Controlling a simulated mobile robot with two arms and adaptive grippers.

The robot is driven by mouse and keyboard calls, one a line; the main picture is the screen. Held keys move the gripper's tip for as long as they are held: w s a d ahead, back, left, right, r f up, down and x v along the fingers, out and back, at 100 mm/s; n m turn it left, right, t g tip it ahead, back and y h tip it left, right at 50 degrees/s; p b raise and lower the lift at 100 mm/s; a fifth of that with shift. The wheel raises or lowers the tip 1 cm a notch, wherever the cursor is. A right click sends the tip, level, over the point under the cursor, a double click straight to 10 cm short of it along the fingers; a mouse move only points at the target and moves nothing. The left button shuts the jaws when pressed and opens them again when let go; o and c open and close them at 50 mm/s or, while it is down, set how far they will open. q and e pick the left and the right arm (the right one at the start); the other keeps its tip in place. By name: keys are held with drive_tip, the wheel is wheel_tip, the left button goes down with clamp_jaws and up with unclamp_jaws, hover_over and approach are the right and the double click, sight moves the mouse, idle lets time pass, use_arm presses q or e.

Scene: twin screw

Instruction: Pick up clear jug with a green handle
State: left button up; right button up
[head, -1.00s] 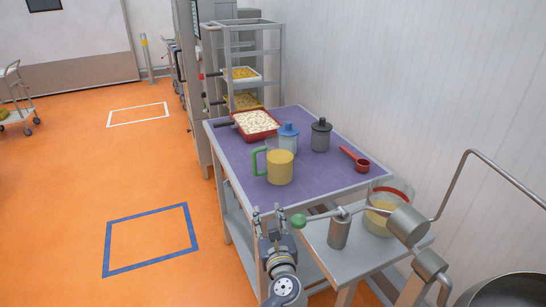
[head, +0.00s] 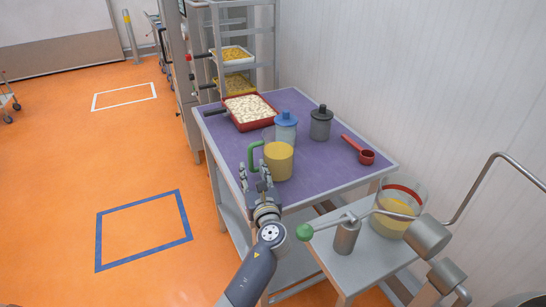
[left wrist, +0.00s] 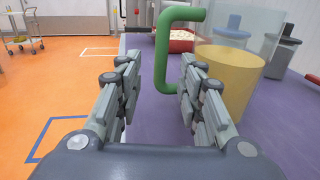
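The clear jug (head: 279,160) holds yellow contents and stands upright on the purple-topped table. Its green handle (head: 252,156) points to the left in the head view. My left gripper (head: 254,170) is open and empty at the near left edge of the table, just short of the handle. In the left wrist view the green handle (left wrist: 161,55) shows beyond and between the open fingers, nearer the right one, and the jug (left wrist: 230,80) stands to its right. The handle appears apart from the fingers. My right gripper is not in view.
On the purple table (head: 315,180), a blue-lidded container (head: 286,130) and a red tray (head: 248,112) stand behind the jug. A dark lidded canister (head: 320,124) and a red scoop (head: 362,154) are to the right. A lower side table (head: 370,260) holds a red-banded container (head: 398,210).

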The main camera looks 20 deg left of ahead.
sight(251, 164)
use_arm(q)
drive_tip(key=x, duration=0.3)
drive_tip(key=shift+w+a+r+p, duration=0.2)
drive_tip(key=shift+w+p, duration=0.1)
drive_tip(key=shift+p, duration=0.05)
drive_tip(key=shift+w+a+f, duration=0.1)
drive_tip(key=shift+w+a, duration=0.25)
drive_tip(key=shift+w, duration=0.2)
clamp_jaws()
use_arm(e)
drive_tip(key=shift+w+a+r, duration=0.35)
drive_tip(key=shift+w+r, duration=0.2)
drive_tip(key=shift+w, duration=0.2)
